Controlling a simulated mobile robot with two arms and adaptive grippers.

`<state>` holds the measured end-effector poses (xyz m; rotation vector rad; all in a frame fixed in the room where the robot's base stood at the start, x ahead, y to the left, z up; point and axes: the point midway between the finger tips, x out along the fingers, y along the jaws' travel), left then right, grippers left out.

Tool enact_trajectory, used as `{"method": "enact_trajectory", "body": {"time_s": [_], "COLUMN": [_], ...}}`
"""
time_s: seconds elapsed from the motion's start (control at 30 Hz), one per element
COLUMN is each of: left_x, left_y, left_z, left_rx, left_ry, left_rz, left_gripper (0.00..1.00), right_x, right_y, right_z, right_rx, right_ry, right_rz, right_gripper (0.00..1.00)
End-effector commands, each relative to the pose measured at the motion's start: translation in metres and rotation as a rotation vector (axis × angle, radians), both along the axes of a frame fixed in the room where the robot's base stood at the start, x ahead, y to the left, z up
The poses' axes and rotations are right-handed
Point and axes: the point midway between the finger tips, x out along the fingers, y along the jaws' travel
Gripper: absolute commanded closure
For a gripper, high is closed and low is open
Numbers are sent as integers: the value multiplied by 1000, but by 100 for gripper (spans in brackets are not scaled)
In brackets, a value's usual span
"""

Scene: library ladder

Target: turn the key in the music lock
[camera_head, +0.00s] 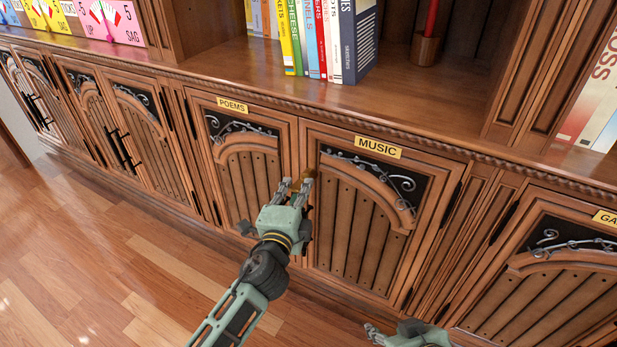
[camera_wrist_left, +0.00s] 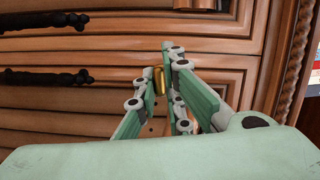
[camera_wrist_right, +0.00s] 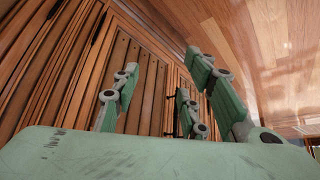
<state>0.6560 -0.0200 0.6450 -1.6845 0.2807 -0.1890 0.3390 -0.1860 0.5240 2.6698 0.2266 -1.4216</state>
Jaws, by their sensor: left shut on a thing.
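The cabinet door (camera_head: 345,225) under the MUSIC label (camera_head: 378,147) is brown wood with a dark arched metal scroll panel. My left gripper (camera_head: 297,187) is at this door's upper left edge, by the seam with the POEMS door. In the left wrist view its fingers (camera_wrist_left: 162,82) are shut on a small brass piece, which looks like the key (camera_wrist_left: 158,81). The lock itself is hidden behind the fingers, so how far the key is turned cannot be told. My right gripper (camera_head: 374,334) is low in the head view, away from the door; its fingers (camera_wrist_right: 160,85) are spread and empty.
The POEMS door (camera_head: 245,180) is to the left, another labelled door (camera_head: 545,285) to the right. Dark handles (camera_head: 125,150) stick out farther left. Books (camera_head: 325,40) and a red candle in a wooden holder (camera_head: 425,48) stand on the shelf above. The floor (camera_head: 90,260) in front is clear.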

Motion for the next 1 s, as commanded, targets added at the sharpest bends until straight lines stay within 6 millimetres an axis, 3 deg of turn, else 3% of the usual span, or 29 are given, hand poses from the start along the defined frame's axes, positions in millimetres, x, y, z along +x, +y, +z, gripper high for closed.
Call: {"method": "enact_trajectory", "body": {"time_s": [1.0], "left_x": [0], "left_y": [0], "left_z": [1], "left_rx": [76], "left_ry": [-50], "left_rz": [0], "left_gripper": [100], "right_x": [36], "right_y": [12], "right_z": [19], "right_rx": [43], "right_ry": [-173], "right_rz": [6], "right_gripper": [60]}}
